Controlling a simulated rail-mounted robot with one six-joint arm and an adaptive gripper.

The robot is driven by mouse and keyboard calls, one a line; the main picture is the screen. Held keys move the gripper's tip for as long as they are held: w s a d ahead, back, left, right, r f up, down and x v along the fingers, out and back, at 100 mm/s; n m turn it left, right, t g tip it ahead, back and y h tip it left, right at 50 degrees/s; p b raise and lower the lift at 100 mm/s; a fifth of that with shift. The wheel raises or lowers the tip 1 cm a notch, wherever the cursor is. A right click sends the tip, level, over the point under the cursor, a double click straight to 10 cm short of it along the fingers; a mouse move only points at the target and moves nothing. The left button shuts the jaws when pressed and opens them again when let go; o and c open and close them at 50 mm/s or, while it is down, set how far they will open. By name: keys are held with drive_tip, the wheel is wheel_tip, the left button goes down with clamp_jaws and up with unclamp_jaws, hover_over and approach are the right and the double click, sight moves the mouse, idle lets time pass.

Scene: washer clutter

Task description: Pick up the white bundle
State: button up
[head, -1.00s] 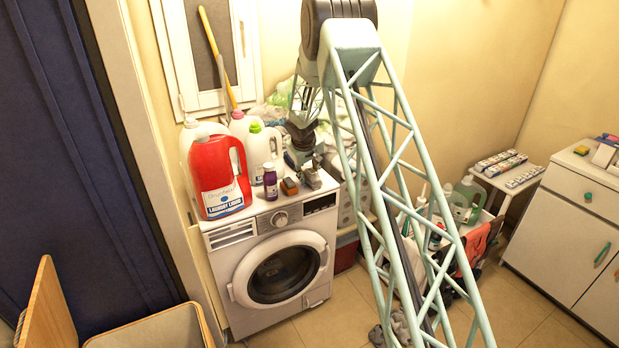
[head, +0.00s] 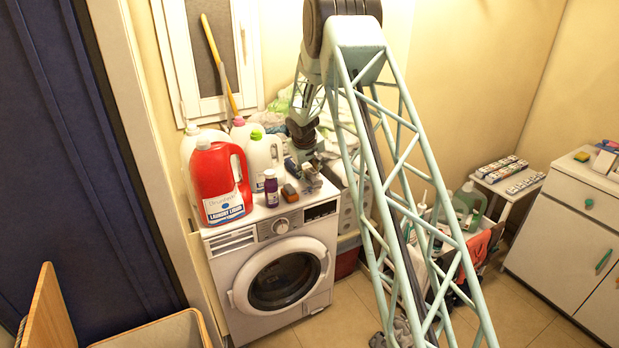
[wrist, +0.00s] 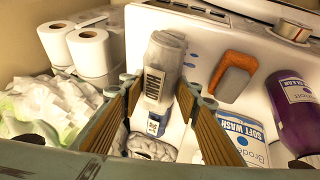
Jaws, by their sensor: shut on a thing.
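The white bundle (wrist: 165,62), greyish-white with a dark printed label, stands between my fingers in the wrist view. My gripper (wrist: 163,88) is shut on it, with one brown ribbed finger on each side. The bundle's lower end is partly hidden among other packets. In the head view my gripper (head: 308,166) is at the back right of the washer top, and the bundle is too small and covered there to make out clearly.
The washer (head: 225,225) also holds a red detergent jug (head: 217,180), white jugs, a purple bottle (wrist: 292,105) and an orange-grey sponge (wrist: 235,75). Toilet rolls (wrist: 90,48) and crumpled cloth or bags (wrist: 45,105) lie to the left in the wrist view.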

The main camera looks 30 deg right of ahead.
drive_tip(key=s+a+b, duration=0.1)
drive_tip(key=s+b, duration=0.1)
drive_tip(key=s, duration=0.6)
drive_tip(key=s+a+r+b, duration=0.1)
drive_tip(key=s+a+b, duration=0.1)
drive_tip(key=s, duration=0.5)
drive_tip(key=shift+s+r+b, duration=0.15)
drive_tip(key=shift+s+b, duration=0.2)
drive_tip(key=shift+b, duration=0.3)
